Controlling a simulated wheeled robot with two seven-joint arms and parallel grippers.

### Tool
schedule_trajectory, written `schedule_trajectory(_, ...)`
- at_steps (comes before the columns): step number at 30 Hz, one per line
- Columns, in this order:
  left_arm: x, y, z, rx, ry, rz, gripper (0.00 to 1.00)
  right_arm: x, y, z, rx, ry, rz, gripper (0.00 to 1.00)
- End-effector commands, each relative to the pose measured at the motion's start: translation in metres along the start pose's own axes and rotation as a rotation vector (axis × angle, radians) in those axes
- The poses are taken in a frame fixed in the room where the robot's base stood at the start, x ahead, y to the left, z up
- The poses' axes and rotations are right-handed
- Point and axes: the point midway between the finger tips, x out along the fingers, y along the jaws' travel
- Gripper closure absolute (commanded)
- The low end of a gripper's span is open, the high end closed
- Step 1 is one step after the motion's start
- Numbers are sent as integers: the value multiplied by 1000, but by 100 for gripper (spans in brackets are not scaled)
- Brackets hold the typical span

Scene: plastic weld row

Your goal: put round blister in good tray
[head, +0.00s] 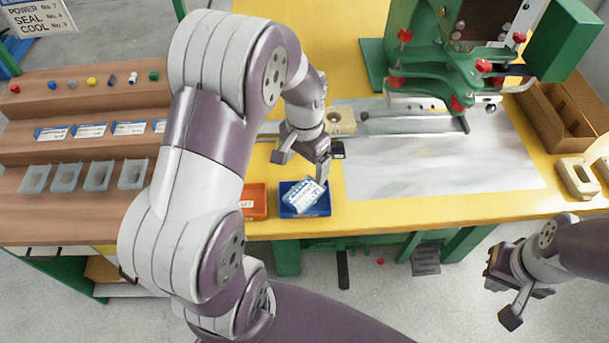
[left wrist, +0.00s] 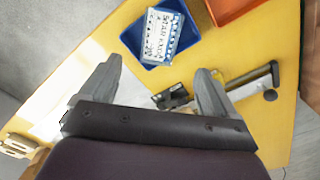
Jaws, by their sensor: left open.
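A blue and white printed blister pack (head: 304,192) lies at a slant in the blue tray (head: 322,210) at the table's front edge. In the left wrist view the blister (left wrist: 161,36) lies inside the blue tray (left wrist: 131,39), partly against its wall; its round shape cannot be made out. My left gripper (head: 303,164) is open and empty, just behind and above the tray. In the left wrist view its fingers (left wrist: 157,88) stand wide apart, clear of the blister. My right gripper (head: 502,295) is open and empty, off the table at the lower right.
An orange tray (head: 256,200) stands left of the blue one. A green press (head: 430,65) stands at the back over a grey sheet (head: 435,165). A small beige block (head: 341,121) lies behind my left gripper. A wooden stepped rack (head: 75,140) is at left.

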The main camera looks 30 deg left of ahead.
Motion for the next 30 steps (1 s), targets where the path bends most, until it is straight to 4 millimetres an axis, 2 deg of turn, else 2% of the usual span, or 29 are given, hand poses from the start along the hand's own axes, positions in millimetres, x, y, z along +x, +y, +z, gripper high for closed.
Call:
schedule_trajectory(5, -21, 8, 5, -17, 10, -3, 10, -1, 0, 0, 0, 0, 0, 100)
schedule_trajectory(12, -36, 61, 57, -167, 94, -13, 10, -1, 0, 0, 0, 0, 0, 100)
schedule_trajectory(15, -36, 71, 71, -205, 115, -11, 10, -1, 0, 0, 0, 0, 0, 100)
schedule_trajectory(30, -35, 73, 75, -214, 118, -10, 10, -1, 0, 0, 0, 0, 0, 100)
